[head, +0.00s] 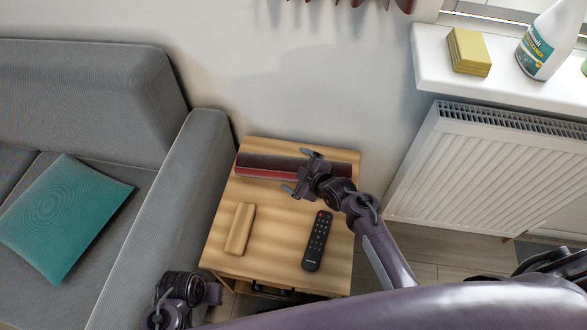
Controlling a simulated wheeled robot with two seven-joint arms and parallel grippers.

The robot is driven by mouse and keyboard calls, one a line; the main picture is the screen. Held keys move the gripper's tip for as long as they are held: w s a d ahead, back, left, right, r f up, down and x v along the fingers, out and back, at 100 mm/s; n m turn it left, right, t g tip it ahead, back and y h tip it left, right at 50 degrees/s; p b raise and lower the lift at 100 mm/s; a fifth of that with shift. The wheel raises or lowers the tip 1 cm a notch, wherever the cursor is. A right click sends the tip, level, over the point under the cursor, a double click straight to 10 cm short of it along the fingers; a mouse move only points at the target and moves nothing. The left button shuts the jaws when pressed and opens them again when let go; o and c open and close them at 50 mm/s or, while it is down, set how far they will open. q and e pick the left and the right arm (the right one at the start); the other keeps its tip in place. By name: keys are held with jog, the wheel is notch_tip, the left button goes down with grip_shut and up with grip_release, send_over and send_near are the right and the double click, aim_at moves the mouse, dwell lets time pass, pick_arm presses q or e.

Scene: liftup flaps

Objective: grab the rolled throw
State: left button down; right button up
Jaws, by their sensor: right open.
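The rolled throw (258,167), a long dark red and grey roll, lies across the back of the small wooden side table (275,238). My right gripper (299,171) is open over the middle of the roll, with one fingertip toward its far side and the other toward its near side. I cannot tell whether the fingers touch it. The gripper and wrist hide part of the roll. My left gripper (211,294) is low at the table's front left corner, partly visible, and its jaws cannot be made out.
A black remote (317,241) and a tan oblong block (239,229) lie on the table nearer me. A grey sofa (175,205) with a teal cushion (65,218) stands left. A white radiator (490,165) is right, under a sill (430,65) with sponges (468,52) and a spray bottle (545,43).

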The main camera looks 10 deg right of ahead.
jog(key=c, duration=1)
jog(key=shift+c, duration=0.4)
jog(key=shift+r, duration=0.15)
